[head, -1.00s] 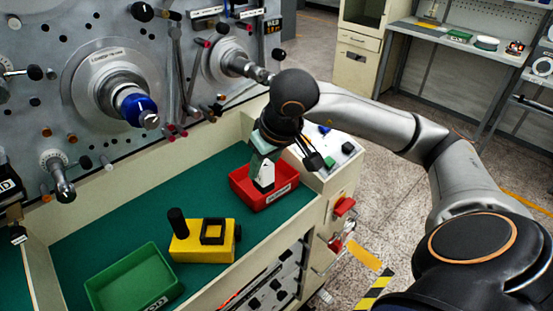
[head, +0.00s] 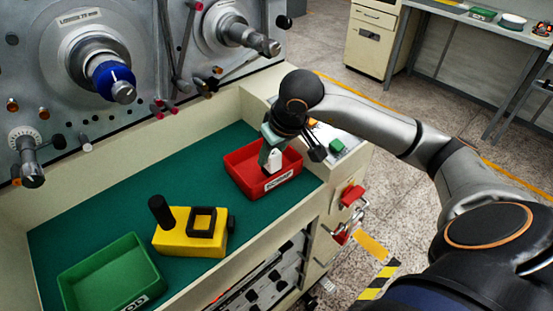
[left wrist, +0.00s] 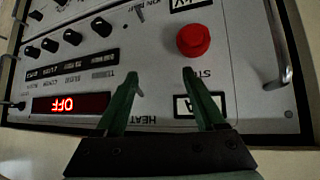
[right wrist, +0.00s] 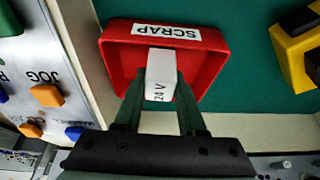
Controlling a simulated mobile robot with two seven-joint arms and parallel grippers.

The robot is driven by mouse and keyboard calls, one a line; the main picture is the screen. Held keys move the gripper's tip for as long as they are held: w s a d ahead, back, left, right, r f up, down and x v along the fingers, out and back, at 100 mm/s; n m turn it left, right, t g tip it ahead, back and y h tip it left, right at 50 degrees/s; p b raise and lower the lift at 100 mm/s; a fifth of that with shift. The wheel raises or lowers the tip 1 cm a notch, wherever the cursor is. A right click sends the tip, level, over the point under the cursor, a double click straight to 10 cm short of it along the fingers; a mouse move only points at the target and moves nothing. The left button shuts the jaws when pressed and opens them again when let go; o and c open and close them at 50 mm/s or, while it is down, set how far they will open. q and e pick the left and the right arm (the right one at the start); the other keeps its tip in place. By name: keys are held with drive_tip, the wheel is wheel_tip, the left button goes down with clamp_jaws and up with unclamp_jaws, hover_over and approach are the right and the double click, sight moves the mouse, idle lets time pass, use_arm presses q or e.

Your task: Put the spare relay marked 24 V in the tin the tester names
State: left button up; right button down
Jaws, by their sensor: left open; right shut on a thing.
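The white relay (right wrist: 171,68), marked 24 V, is between the fingers of my right gripper (right wrist: 163,92), which is shut on it. In the head view my right gripper (head: 273,151) holds the relay (head: 275,160) at the red tin (head: 240,180), within its rim; whether it touches the floor is unclear. The red tin's label reads SCRAP in the right wrist view (right wrist: 118,62). The yellow tester (head: 178,241), with a black post and square frame, stands left of it; no reading on it is legible. A green tin (head: 75,285) has a partly cut-off label. My left gripper (left wrist: 160,75) is open and empty.
In the left wrist view a panel with a red button (left wrist: 193,40) and a display (left wrist: 70,104) faces the left gripper. The green mat (head: 120,210) is clear between tins and tester. A machine with spindles (head: 113,77) rises behind the tray wall.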

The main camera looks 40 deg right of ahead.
drive_tip(key=shift+s+a+f, duration=0.1)
drive_tip(key=shift+f, duration=0.5)
drive_tip(key=shift+s+a+r, duration=0.1)
drive_tip(key=shift+s+r, duration=0.05)
drive_tip(key=shift+r, duration=0.05)
drive_tip(key=shift+f, duration=0.2)
drive_tip(key=c, duration=0.5)
unclamp_jaws()
drive_tip(key=shift+r, duration=0.25)
drive_tip(key=v, duration=1.2)
drive_tip(key=shift+f, duration=0.1)
